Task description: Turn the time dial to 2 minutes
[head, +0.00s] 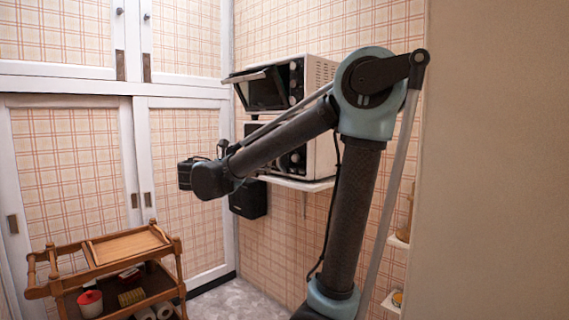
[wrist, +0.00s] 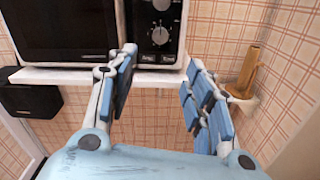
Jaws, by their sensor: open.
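In the wrist view, a microwave (wrist: 70,28) with a dark door stands on a white shelf. Its black control panel carries a round dial (wrist: 160,35) with white markings around it and another knob (wrist: 161,4) above, cut by the frame's top. I cannot read the dial's setting. My gripper (wrist: 162,60) is open and empty, its blue-padded fingers spread below and either side of the dial, apart from it. In the head view, the microwave (head: 319,158) is partly hidden behind my arm, and my gripper's fingers cannot be made out clearly.
A toaster oven (head: 268,90) with a tilted-open door sits above the microwave. A white shelf (head: 300,184) supports them, with a black speaker-like box (head: 249,200) below. A wooden trolley (head: 105,262) stands at lower left. A wooden item (wrist: 248,70) stands on a small shelf at right.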

